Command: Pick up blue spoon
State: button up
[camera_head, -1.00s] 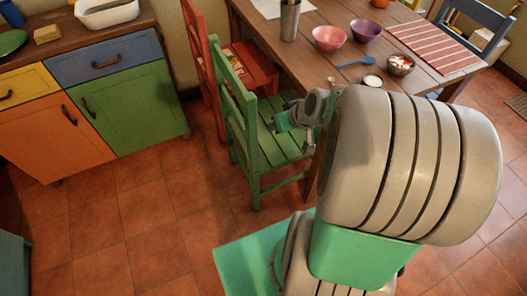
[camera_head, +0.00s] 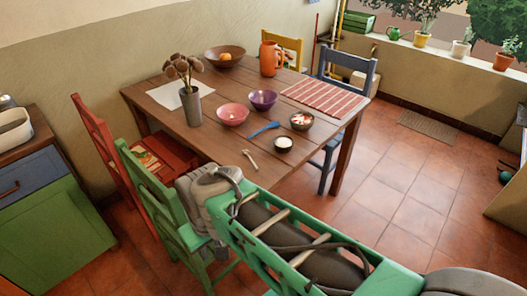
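The blue spoon (camera_head: 264,129) lies flat on the wooden table (camera_head: 165,103), between the pink bowl (camera_head: 232,114) and the small bowl of red and white food (camera_head: 301,121). Nothing covers it. My arm reaches in from the lower right, and its grey end part stops short of the table's front edge, over the green chair (camera_head: 155,190). I cannot make out my gripper's fingers; they are hidden or out of the picture. The spoon lies apart from my arm, farther back on the table.
A small white-filled bowl (camera_head: 283,144) and a pale utensil (camera_head: 250,159) lie near the spoon. A purple bowl (camera_head: 263,100), a vase (camera_head: 191,107), an orange jug (camera_head: 270,58) and a striped mat (camera_head: 325,97) share the table.

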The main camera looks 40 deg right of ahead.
aim_at(275, 124)
jog(key=z, duration=1.15)
